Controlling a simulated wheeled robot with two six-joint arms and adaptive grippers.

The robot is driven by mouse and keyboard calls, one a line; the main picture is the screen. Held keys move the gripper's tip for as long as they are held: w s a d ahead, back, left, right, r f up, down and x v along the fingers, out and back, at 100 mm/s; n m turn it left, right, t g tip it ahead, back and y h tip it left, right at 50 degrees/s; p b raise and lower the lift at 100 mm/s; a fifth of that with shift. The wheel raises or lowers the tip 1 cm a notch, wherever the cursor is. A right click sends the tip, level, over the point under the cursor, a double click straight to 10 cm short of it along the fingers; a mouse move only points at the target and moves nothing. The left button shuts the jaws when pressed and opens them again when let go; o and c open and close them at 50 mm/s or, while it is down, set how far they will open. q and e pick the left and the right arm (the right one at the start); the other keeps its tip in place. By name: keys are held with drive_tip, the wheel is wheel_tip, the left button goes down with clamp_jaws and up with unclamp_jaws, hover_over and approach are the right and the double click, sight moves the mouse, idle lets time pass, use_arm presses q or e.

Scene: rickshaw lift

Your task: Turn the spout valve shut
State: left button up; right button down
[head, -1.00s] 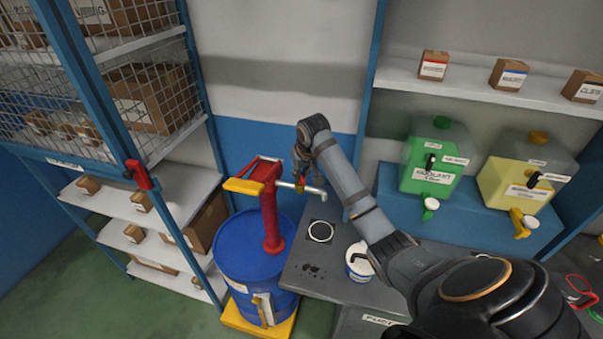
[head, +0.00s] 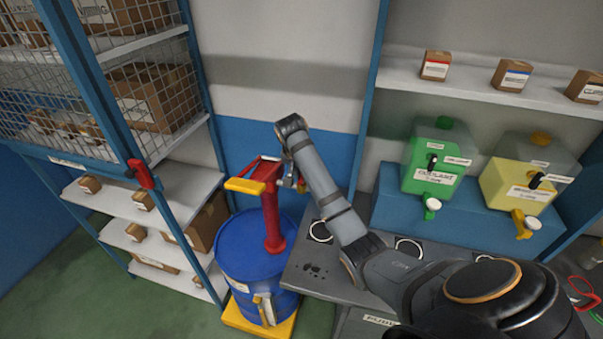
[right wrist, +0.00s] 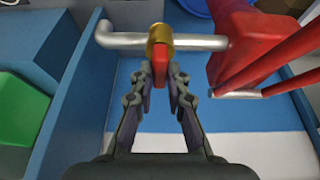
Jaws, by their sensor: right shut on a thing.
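A red hand pump (head: 270,205) with a yellow-gripped lever (head: 244,186) stands on a blue drum (head: 248,258). In the right wrist view, its silver spout pipe (right wrist: 118,40) carries a brass valve collar (right wrist: 160,36) with a small red valve handle (right wrist: 160,74). My right gripper (head: 294,180) is at the spout, mostly hidden by its own arm in the head view. In the right wrist view its two fingers (right wrist: 161,82) are shut on the red valve handle, one on each side. My left gripper is not in view.
The drum stands on a yellow base (head: 262,325) beside a grey bench (head: 300,272) with ring marks. A green container (head: 432,170) and a yellow container (head: 517,180) with taps sit on a blue stand at right. A wire-mesh shelf (head: 150,95) stands at left.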

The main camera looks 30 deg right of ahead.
drive_tip(key=shift+w+r, duration=0.1)
drive_tip(key=shift+r, duration=0.05)
drive_tip(key=c, duration=1.3)
unclamp_jaws()
drive_tip(key=shift+r, duration=0.1)
drive_tip(key=s+a, duration=0.2)
drive_tip(key=a, duration=0.1)
drive_tip(key=s+a, duration=0.6)
drive_tip(key=shift+a+r, duration=0.3)
drive_tip(key=shift+r, duration=0.05)
